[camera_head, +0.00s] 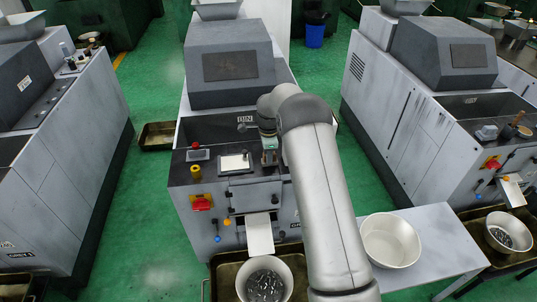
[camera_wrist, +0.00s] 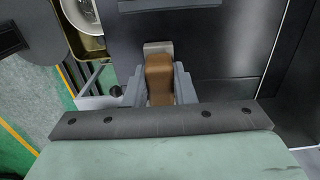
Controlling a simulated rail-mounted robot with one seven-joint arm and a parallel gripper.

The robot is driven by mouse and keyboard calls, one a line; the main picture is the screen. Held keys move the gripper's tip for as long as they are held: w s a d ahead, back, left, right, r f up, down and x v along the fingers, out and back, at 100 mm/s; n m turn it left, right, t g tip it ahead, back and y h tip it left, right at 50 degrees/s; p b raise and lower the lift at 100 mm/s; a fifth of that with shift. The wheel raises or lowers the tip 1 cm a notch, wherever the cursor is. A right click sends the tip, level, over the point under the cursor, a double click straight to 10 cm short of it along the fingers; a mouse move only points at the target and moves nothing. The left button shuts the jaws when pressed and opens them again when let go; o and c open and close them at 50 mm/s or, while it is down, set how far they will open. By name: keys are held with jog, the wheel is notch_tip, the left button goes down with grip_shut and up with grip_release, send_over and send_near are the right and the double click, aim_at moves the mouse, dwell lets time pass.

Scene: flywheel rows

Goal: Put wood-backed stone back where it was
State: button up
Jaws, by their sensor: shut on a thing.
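My gripper (camera_head: 269,157) is at the middle machine, over the right part of its dark front top. In the wrist view its two grey fingers are shut on the wood-backed stone (camera_wrist: 159,78), one finger on each side of the brown wood. A pale grey piece, seemingly the stone, shows at the far end of the wood. In the head view the held thing is too small to make out clearly. I cannot tell whether it touches the machine's surface.
The middle machine (camera_head: 227,66) has a white square plate (camera_head: 235,162), a red knob and a yellow knob left of my gripper. A bowl of metal parts (camera_head: 265,284) stands below its chute (camera_head: 259,234). An empty bowl (camera_head: 391,241) stands on a grey table (camera_head: 440,240) at right.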

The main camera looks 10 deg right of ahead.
jog(key=shift+f, duration=0.15)
jog(key=o, duration=1)
jog(key=shift+c, duration=0.2)
notch_tip(320, 180, up, 12)
jog(key=b, duration=0.2)
jog(key=s+r+n, duration=0.5)
jog(key=s+r, duration=0.2)
jog(key=s, duration=0.4)
jog(key=s+f+n, duration=0.2)
jog(key=s+n, duration=1.1)
jog(key=s, duration=1.9)
jog(key=shift+s+f+n+t, duration=0.15)
jog(key=shift+s+n+t, duration=0.05)
jog(key=shift+n+t, duration=0.1)
